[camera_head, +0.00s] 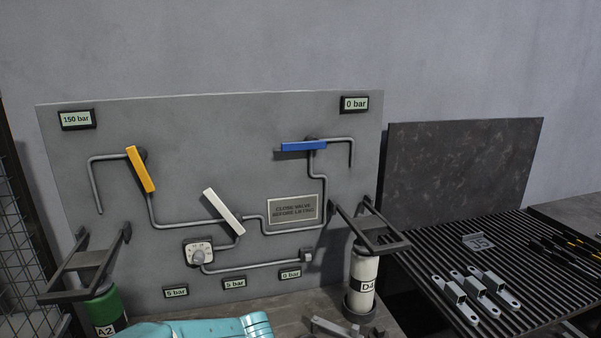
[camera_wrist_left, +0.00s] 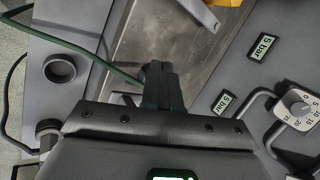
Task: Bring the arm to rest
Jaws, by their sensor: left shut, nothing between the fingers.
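My left gripper (camera_wrist_left: 160,72) shows in the left wrist view with its dark fingers together and nothing between them. It is over a brown-grey bench surface (camera_wrist_left: 165,35), beside the grey valve panel (camera_wrist_left: 255,75). In the head view my teal left arm (camera_head: 205,328) shows at the bottom edge, below the panel (camera_head: 110,240). I cannot make out the left fingertips there.
The panel carries orange (camera_head: 141,170), white (camera_head: 223,212) and blue (camera_head: 303,147) levers and a dial (camera_head: 199,252). A green cylinder (camera_head: 105,308) and a white cylinder (camera_head: 363,268) stand at its sides. Brackets (camera_head: 478,293) lie on a ribbed rack (camera_head: 420,268) at right.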

